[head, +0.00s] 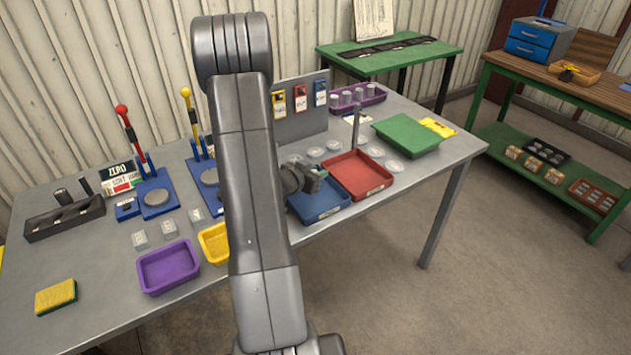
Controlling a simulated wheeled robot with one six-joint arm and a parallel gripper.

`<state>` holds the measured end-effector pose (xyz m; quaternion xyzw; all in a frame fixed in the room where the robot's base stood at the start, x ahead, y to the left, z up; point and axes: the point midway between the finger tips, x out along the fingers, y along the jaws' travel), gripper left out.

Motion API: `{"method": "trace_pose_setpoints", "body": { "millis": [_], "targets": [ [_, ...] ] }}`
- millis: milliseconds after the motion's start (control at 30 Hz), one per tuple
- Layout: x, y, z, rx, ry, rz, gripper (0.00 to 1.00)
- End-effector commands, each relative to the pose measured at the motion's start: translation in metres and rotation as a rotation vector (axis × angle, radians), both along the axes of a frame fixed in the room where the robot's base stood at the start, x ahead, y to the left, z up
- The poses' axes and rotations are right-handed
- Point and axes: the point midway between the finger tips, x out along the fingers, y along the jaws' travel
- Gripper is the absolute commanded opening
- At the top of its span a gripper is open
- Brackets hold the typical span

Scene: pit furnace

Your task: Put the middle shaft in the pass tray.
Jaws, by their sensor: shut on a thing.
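My gripper (318,176) is over the blue tray (322,210), near its back edge and left of the red tray (360,176). It is shut on a small part, mostly hidden by the jaws, and I cannot tell which part it is. Several grey cylinders (346,98) stand in a purple tray (378,94) at the back of the table. A thin grey upright bar (356,128) stands behind the red tray. The labels on the tray fronts are too small to read, so I cannot tell which is the pass tray.
A green tray or lid (412,137) lies at the right. Lever stands with a red knob (122,110) and a yellow knob (186,92), a purple tray (168,267) and a sponge (56,296) are at the left.

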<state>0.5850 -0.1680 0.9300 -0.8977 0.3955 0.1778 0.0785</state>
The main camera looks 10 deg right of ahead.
Motion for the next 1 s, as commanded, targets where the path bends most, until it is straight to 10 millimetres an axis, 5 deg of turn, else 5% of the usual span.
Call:
{"method": "trace_pose_setpoints", "body": {
  "millis": [200,633,667,767,1000],
  "targets": [
    [0.000,0.000,-0.026,-0.001,0.001,0.002,0.00],
    [0.000,0.000,-0.033,0.000,0.000,0.001,0.00],
    [0.000,0.000,-0.033,0.000,0.001,0.001,0.28],
    [0.000,0.000,-0.032,0.000,0.001,0.001,0.48],
    [0.000,0.000,-0.032,0.000,0.001,0.001,0.48]
  ]
}}
